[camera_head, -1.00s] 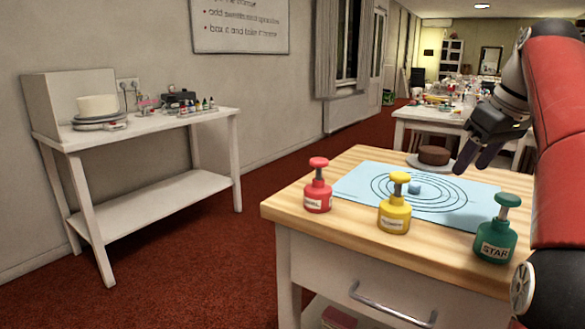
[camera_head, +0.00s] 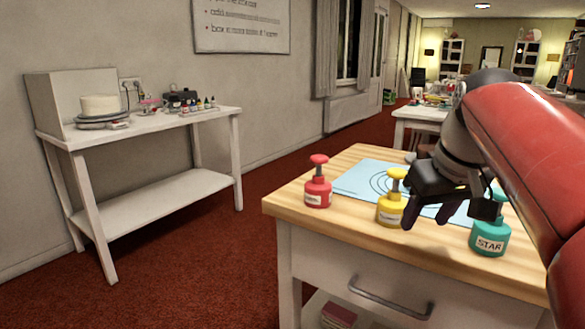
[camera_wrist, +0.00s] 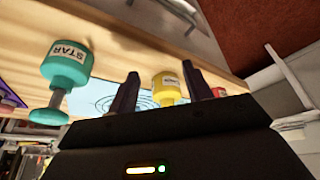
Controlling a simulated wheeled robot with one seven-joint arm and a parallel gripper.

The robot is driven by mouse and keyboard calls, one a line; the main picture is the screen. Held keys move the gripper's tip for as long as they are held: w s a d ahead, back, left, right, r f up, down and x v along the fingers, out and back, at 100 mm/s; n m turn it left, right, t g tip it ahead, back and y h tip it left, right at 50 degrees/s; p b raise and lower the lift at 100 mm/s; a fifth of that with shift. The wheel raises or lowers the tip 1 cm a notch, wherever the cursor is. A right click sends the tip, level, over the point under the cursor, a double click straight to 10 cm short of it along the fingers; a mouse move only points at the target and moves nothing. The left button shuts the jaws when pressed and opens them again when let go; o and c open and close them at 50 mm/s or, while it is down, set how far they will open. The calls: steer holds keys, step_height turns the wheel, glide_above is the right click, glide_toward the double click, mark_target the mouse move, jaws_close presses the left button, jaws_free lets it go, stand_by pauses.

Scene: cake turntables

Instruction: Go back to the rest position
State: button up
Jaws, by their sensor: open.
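My gripper (camera_head: 428,214) is open and empty in the head view, in front of the blue mat and between the yellow and green dispensers in the picture. Its two dark fingers also show in the wrist view (camera_wrist: 160,95). The red dispenser (camera_head: 318,186) stands at the left of the wooden-topped table (camera_head: 300,218). The yellow dispenser (camera_head: 389,210) stands just left of the fingers.
A white side table (camera_head: 150,128) at the left holds a white cake (camera_head: 100,105) on a turntable and small bottles. Red carpet between the tables is clear.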

steer(key=s+a+f+m, duration=0.1)
steer(key=s+a+f, duration=0.2)
steer(key=s+f, duration=0.4)
steer(key=s+a+f+m+t, duration=0.1)
steer(key=s+a+f, duration=0.2)
steer(key=s+f, duration=0.5)
step_height(320, 180, down, 4)
steer(key=shift+a+f, duration=0.15)
steer(key=shift+a, duration=0.05)
